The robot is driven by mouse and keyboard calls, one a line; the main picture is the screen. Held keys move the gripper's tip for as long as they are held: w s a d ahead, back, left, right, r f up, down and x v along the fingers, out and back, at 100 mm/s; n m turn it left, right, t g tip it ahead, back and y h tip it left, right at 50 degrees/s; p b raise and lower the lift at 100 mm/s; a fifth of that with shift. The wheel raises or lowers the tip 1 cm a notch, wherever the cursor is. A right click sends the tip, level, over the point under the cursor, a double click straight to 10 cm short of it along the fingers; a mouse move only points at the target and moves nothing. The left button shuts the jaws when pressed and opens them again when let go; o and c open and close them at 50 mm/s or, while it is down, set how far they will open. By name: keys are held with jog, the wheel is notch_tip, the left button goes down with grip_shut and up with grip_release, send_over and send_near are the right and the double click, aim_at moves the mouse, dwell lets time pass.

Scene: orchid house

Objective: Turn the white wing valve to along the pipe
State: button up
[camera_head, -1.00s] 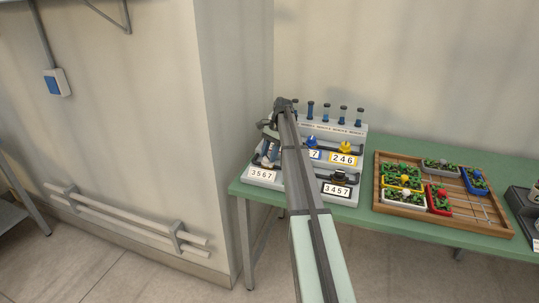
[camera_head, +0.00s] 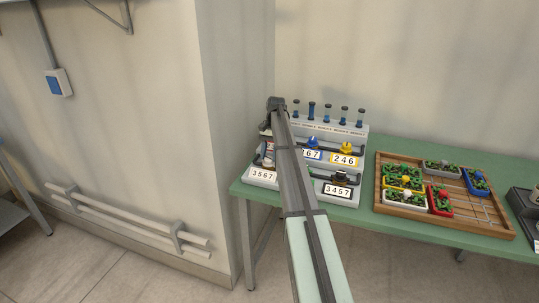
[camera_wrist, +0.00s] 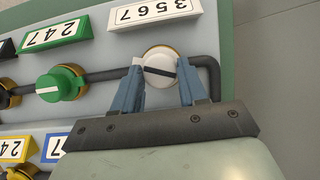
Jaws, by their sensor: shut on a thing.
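The white wing valve (camera_wrist: 160,68) shows in the wrist view as a round white knob with a dark line across it, in a brass-coloured ring. It sits on a dark pipe (camera_wrist: 105,76) that bends at the right. The dark line lies close to the pipe's direction, slightly tilted. My gripper (camera_wrist: 160,75) is shut on the valve, one blue-grey finger at each side. In the head view my gripper (camera_head: 267,153) is over the left part of the panel (camera_head: 325,198). The valve is hidden there.
The label 3567 (camera_wrist: 155,12) is beside the valve. A green valve (camera_wrist: 62,83) is on the same pipe, left in the wrist view. A wooden tray (camera_head: 448,226) of plants stands right on the green table (camera_head: 420,235).

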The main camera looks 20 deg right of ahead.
jog(key=o, duration=1)
jog(key=shift+o, duration=0.2)
